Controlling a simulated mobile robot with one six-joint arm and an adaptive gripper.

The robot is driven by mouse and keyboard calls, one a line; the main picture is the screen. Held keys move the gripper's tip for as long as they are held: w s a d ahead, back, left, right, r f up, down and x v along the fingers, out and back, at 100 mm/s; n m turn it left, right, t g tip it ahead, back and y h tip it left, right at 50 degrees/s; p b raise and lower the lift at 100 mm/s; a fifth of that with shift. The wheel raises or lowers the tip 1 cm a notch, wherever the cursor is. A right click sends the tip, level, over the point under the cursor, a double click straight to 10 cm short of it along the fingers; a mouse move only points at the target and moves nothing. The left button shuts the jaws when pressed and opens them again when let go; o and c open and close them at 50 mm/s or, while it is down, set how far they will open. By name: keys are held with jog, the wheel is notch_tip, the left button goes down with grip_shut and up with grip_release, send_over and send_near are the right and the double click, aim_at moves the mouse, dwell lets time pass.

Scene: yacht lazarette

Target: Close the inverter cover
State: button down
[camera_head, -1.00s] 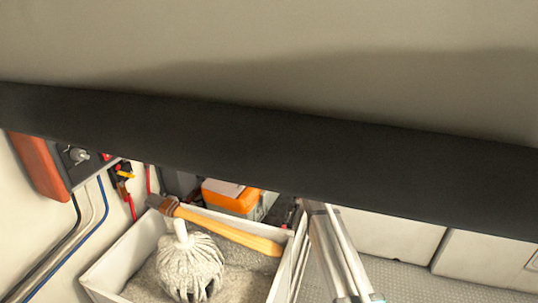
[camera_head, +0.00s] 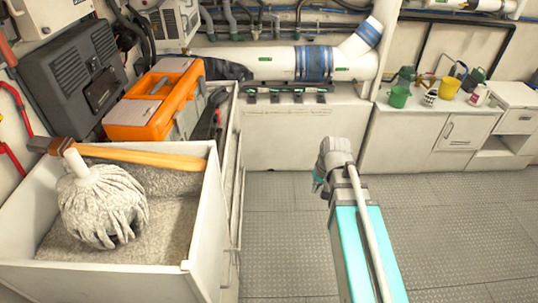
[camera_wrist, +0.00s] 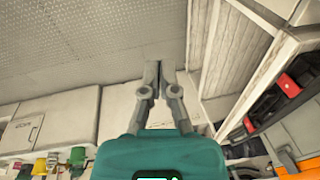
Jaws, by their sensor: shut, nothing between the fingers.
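No part is clearly marked as the inverter cover. A white box with a control panel (camera_head: 168,22) is on the back wall at upper left in the head view, and a dark grey louvred case (camera_head: 75,75) stands near it; I cannot tell which is the inverter or how its cover stands. My gripper (camera_head: 318,182) is over the floor right of the open bin, far from both, its fingers hardly visible in the head view. In the wrist view my gripper (camera_wrist: 158,65) has its fingertips together, with nothing between them.
A white bin (camera_head: 205,235) at left holds a mop head (camera_head: 100,205) and a wooden-handled tool (camera_head: 140,156). An orange toolbox (camera_head: 150,105) stands behind it. Buckets, including a green one (camera_head: 398,97), top the right cabinets (camera_head: 430,135). The grey floor (camera_head: 450,220) is clear.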

jog(key=s+d+f+h+b, duration=0.1)
jog(key=s+d+f, duration=0.1)
jog(key=s+d, duration=0.5)
jog(key=shift+s+f+g+h, duration=0.2)
jog(key=shift+g+h, duration=0.2)
jog(key=shift+d, duration=0.1)
